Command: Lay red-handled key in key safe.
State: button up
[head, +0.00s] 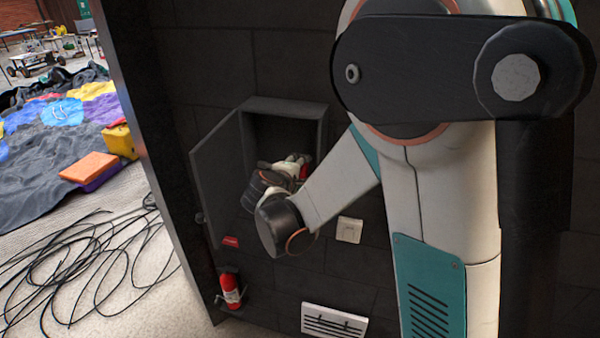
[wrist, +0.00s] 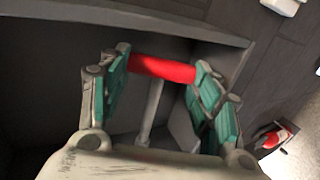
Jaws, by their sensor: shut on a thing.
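The key safe (head: 288,105) is a dark grey box on the dark wall, its door (head: 217,180) swung open to the left. My gripper (head: 298,165) is at the safe's opening in the head view. In the wrist view my gripper (wrist: 160,75) is shut on the red handle of the red-handled key (wrist: 162,68), one finger at each end. A grey shaft runs down from the handle in that view. The safe's grey inside walls surround the key and fingers there. In the head view only a little red shows by the fingers, and the rest of the key is hidden.
A red fire extinguisher (head: 230,290) stands below the safe door. A switch plate (head: 349,230) and a white vent (head: 334,322) are on the wall. Black cables (head: 90,260) lie on the floor at left, near an orange block (head: 89,167).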

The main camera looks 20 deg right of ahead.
jog(key=shift+w+d, duration=0.15)
jog(key=shift+w, duration=0.1)
jog(key=shift+w+d+f+b, duration=0.2)
jog(key=shift+w+f+b, duration=0.05)
jog(key=shift+f+b, duration=0.25)
jog(key=shift+f, duration=0.3)
jog(key=shift+s+a+f+b, duration=0.1)
jog(key=shift+s+a+b, duration=0.2)
jog(key=shift+b, duration=0.2)
jog(key=shift+w+d+f+b, duration=0.2)
jog(key=shift+f+b, duration=0.15)
jog(key=shift+f, duration=0.15)
jog(key=shift+s+f, duration=0.1)
jog(key=o, duration=1.3)
